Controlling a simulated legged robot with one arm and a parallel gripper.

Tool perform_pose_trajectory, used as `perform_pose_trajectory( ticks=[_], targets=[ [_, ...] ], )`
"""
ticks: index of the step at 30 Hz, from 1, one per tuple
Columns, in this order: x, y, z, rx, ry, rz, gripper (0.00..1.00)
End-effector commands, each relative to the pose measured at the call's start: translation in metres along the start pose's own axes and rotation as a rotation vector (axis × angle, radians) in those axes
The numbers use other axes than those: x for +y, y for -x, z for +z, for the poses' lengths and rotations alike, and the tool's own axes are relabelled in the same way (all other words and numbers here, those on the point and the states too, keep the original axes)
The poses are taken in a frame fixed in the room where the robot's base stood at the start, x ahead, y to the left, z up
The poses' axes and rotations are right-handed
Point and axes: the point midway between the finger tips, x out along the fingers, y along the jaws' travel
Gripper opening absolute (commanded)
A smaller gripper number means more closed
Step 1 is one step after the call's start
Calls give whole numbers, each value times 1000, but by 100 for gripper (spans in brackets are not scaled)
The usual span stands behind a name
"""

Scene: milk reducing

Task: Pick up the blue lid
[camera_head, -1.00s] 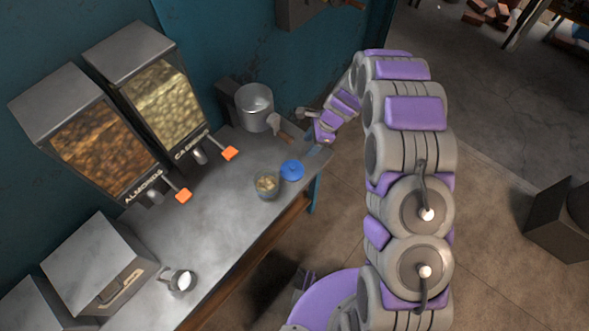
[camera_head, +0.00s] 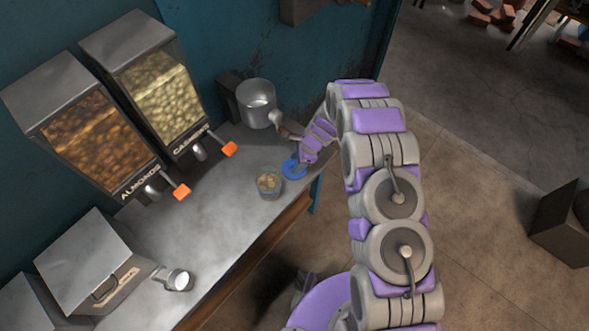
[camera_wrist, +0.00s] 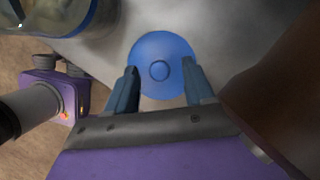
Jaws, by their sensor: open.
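The blue lid (camera_head: 293,170) lies on the grey counter, right beside a glass jar with pale contents (camera_head: 269,182). In the wrist view the round lid (camera_wrist: 160,50) shows a small raised knob at its middle. My gripper (camera_wrist: 162,78) is open, its two blue-grey fingers at the near left and near right of the lid, with the knob beyond the fingertips. I cannot tell whether the fingers touch the lid. In the head view my gripper (camera_head: 301,160) is at the lid and partly covers it.
A metal pot (camera_head: 256,103) stands behind the lid. A small cup of white liquid (camera_head: 180,280) is at the counter's front. Almond (camera_head: 98,140) and cashew (camera_head: 165,100) dispensers stand along the wall. The counter's middle (camera_head: 205,215) is clear.

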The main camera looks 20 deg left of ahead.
Motion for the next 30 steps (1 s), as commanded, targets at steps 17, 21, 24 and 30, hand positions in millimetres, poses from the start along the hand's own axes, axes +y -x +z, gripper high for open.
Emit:
perform_pose_trajectory(
  ticks=[17,21,24,30],
  targets=[
    [0,-5,-1,-2,1,-1,24],
    [0,-5,0,-1,1,-1,11],
    [0,-5,0,-1,1,-1,1],
    [0,-6,0,-1,1,0,0]
  ],
)
